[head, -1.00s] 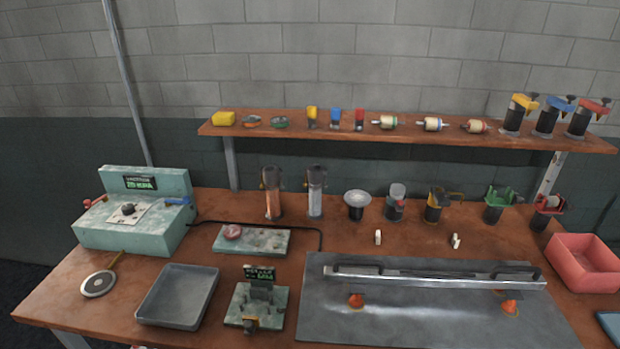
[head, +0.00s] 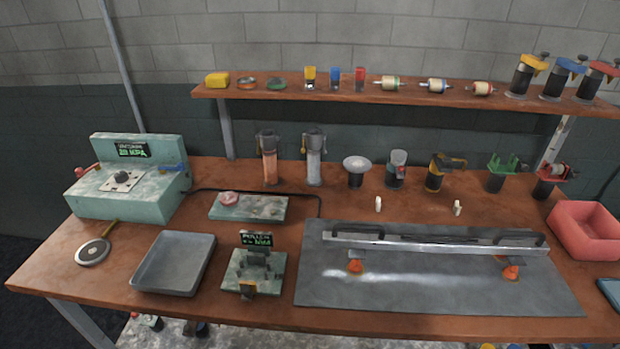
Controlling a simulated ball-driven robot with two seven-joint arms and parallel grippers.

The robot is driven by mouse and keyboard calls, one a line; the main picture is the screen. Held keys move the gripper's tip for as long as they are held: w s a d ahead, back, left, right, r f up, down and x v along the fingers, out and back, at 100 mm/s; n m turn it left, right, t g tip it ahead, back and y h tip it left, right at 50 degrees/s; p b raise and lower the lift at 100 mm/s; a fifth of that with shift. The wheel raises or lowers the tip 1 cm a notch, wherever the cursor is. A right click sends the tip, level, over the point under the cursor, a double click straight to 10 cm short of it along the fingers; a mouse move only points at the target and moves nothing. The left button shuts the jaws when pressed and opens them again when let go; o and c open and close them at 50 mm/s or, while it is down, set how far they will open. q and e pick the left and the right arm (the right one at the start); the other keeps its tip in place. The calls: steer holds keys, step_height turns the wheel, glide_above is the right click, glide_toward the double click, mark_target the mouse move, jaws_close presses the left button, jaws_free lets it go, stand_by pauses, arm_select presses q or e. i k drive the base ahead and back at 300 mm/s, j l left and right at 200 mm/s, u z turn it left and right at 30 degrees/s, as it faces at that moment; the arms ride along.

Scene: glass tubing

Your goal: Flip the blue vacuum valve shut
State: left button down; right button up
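The blue vacuum valve (head: 172,167) is a small blue lever on the right end of the pale green vacuum box (head: 112,205), at the left of the bench. It lies roughly level, pointing left-right along the box. A red lever (head: 82,171) sits on the box's left end. Between them is a white plate with a dark knob (head: 122,177). A green lit display (head: 133,150) stands on the box's back panel; its small text is hard to read. Neither of my grippers is in view.
A round disc tool (head: 92,252) and a grey tray (head: 160,284) lie in front of the box. A black cable runs from its right side. A green-topped block (head: 228,208) stands to the right. A metal plate (head: 420,300) fills the right front. A shelf (head: 310,94) hangs behind.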

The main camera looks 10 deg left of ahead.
mark_target(180, 165)
steer(key=u, duration=0.95)
